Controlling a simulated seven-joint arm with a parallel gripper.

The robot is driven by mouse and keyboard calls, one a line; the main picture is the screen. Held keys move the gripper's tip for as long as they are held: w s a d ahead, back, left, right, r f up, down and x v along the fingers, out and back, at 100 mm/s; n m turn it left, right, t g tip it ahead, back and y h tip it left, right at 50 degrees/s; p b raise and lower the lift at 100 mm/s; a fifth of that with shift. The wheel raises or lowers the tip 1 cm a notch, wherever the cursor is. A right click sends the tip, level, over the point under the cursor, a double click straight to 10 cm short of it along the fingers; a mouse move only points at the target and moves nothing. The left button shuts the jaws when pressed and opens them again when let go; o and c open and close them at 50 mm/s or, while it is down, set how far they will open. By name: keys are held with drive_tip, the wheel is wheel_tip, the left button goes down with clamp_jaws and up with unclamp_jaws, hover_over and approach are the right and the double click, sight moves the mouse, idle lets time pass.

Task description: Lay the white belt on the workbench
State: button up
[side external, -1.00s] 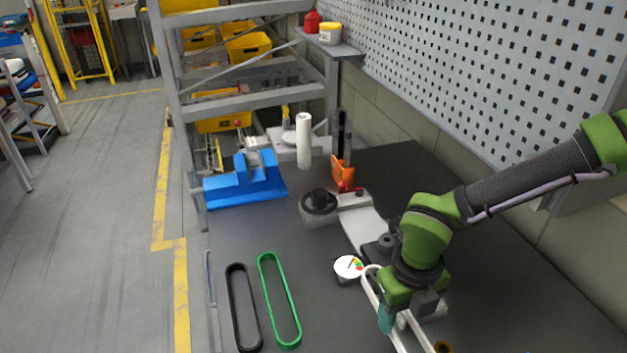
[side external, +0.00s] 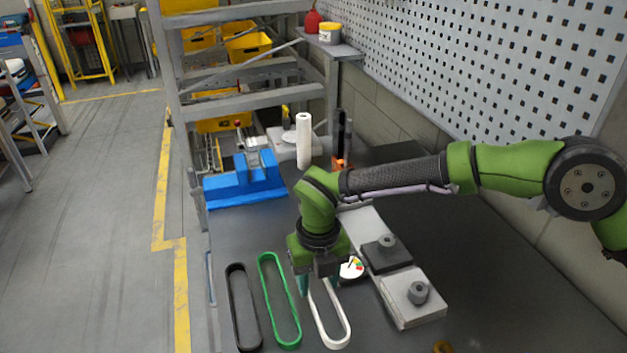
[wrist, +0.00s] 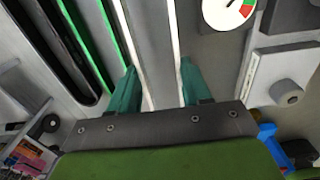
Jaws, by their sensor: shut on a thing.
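The white belt (side external: 330,340) is a long loop at the front middle of the workbench (side external: 500,290), just right of the green belt. My gripper (side external: 318,288) is over its far end, jaws low at bench height. In the wrist view the teal fingers (wrist: 157,88) are on either side of the two white strands (wrist: 134,50), shut on the belt. Whether the belt rests fully on the bench cannot be told. The far end of the loop is hidden behind my gripper in the side view.
A green belt (side external: 267,290) and a black belt (side external: 232,300) lie to the left. A dial gauge (side external: 352,268) is close on the right, beside a conveyor device with grey knobs (side external: 412,300). A blue vise (side external: 245,185) stands behind.

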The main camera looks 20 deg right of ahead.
sight(317, 302)
drive_tip(key=shift+f, duration=1.75)
drive_tip(key=shift+f, duration=0.1)
drive_tip(key=o, duration=1.2)
drive_tip(key=shift+c, duration=0.2)
wheel_tip(317, 302, up, 12)
drive_tip(key=shift+r, duration=0.2)
